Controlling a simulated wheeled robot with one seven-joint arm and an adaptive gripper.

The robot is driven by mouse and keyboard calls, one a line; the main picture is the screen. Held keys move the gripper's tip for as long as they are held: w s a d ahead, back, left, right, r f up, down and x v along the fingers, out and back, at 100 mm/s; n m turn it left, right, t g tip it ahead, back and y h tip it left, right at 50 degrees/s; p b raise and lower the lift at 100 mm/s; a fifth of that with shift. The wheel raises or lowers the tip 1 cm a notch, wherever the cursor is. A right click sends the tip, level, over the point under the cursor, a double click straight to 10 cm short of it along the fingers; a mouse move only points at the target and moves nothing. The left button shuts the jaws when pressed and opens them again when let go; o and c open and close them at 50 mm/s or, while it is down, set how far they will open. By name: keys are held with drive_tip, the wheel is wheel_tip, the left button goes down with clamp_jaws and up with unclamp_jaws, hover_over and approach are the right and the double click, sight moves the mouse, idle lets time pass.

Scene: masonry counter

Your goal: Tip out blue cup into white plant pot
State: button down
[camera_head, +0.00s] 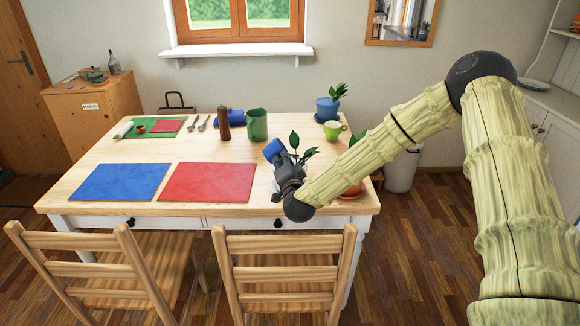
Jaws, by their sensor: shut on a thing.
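The blue cup (273,149) is held at the end of my gripper (281,161), above the right part of the table. The cup looks tilted, leaning to the upper left; its opening and contents cannot be made out. My gripper is shut on it. Green leaves (307,155) of a plant rise just behind and right of my gripper. The pot under these leaves is mostly hidden by my gripper and arm, so I cannot confirm that it is the white plant pot.
A terracotta pot (353,190) stands right of my wrist, partly hidden. A green mug (257,125), brown mill (223,124), lime cup (333,131) and blue-potted plant (327,108) stand farther back. Blue (120,182) and red (207,182) mats lie left. Chairs (283,270) line the front.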

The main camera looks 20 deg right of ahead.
drive_tip(key=shift+d+f+m+b, duration=0.2)
drive_tip(key=shift+f+m+b, duration=0.25)
drive_tip(key=shift+m, duration=0.35)
idle(1.3)
drive_tip(key=shift+d+r+m, duration=0.2)
drive_tip(key=shift+r+m, duration=0.05)
drive_tip(key=shift+m, duration=0.55)
idle(1.5)
drive_tip(key=shift+d+f+m+b, duration=0.3)
drive_tip(key=shift+f+m+b, duration=0.25)
drive_tip(key=shift+m+b, duration=0.3)
idle(1.3)
drive_tip(key=shift+d+m+b, duration=0.1)
drive_tip(key=shift+m+b, duration=0.25)
idle(0.5)
drive_tip(key=shift+a+r+n+p, duration=0.4)
drive_tip(key=shift+r+n+p, duration=0.3)
drive_tip(key=shift+n+p, duration=0.3)
drive_tip(key=shift+a+f+n, duration=0.15)
drive_tip(key=shift+f+n, duration=0.15)
drive_tip(key=shift+n, duration=0.4)
